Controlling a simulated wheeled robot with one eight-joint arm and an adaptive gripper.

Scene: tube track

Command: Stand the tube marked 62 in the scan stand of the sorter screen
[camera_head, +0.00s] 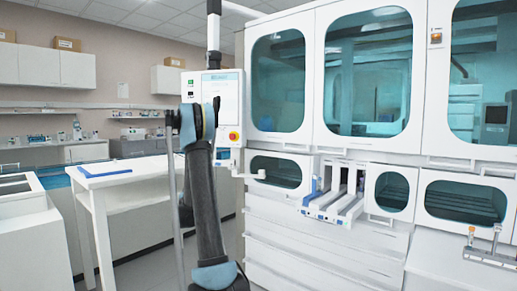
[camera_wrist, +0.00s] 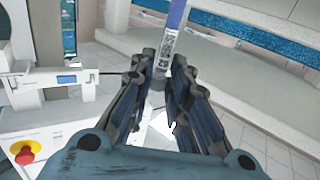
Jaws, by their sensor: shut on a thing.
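In the wrist view my gripper (camera_wrist: 160,72) is shut on a tube (camera_wrist: 167,42) with a blue top and a white label with dark print. The number is too small to read surely. The tube tilts slightly in this view, its blue end pointing away from my palm. In the head view my arm hides the gripper and tube. The sorter screen (camera_head: 222,97) is on the white machine, just right of my arm. In the wrist view a white bracket with a small blue display (camera_wrist: 67,79), possibly the scan stand, is left of my gripper, apart from the tube.
A red emergency button (camera_wrist: 24,153) on a yellow base is at lower left of the wrist view. The machine has open tube lanes (camera_head: 335,203) at the right. A white table (camera_head: 120,176) with a blue item stands left of my arm. Some floor shows between.

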